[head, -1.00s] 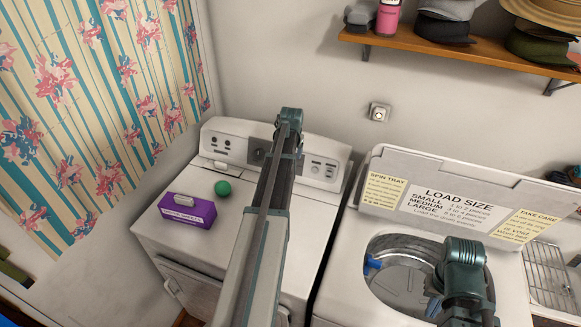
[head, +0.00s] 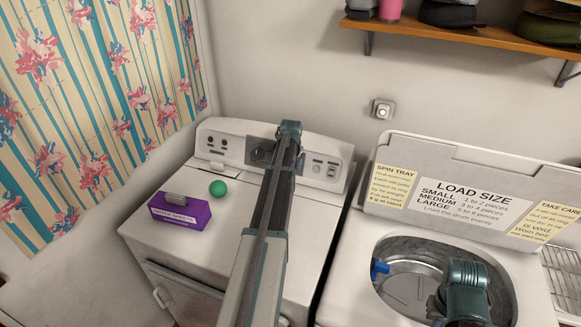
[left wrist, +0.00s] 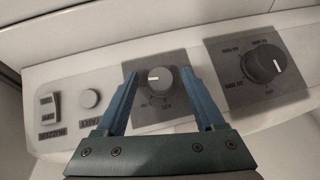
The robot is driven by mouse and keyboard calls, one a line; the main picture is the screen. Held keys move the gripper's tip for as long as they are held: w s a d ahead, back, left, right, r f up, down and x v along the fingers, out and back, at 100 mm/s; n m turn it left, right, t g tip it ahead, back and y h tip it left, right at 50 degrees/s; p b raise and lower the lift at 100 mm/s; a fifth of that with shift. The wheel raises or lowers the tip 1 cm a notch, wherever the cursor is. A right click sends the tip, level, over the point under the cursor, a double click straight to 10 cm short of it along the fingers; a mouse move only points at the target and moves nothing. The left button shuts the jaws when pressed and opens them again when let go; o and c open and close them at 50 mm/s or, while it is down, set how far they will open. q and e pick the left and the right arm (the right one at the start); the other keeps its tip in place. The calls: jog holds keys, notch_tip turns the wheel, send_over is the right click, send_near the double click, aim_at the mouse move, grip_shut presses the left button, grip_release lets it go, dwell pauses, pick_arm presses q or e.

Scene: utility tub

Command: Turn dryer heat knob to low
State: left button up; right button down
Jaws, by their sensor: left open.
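The dryer control panel (head: 215,143) runs along the back of the white dryer. In the left wrist view, a small round grey knob (left wrist: 160,79) with a white pointer mark sits on a dark plate. A larger dark knob (left wrist: 264,62) is to the right. In the head view, my left arm hides the small knob and the fingers. My right gripper (head: 440,305) is over the washer tub, its jaws unclear.
A purple box (head: 180,211) and a green ball (head: 218,188) lie on the dryer top. A button (left wrist: 90,98) and a rocker switch (left wrist: 47,105) share the panel. The washer (head: 345,265) stands open at right. A shelf (head: 465,36) is above.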

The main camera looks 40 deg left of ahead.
pick_arm(q)
jog(key=shift+c, duration=0.2)
grip_shut()
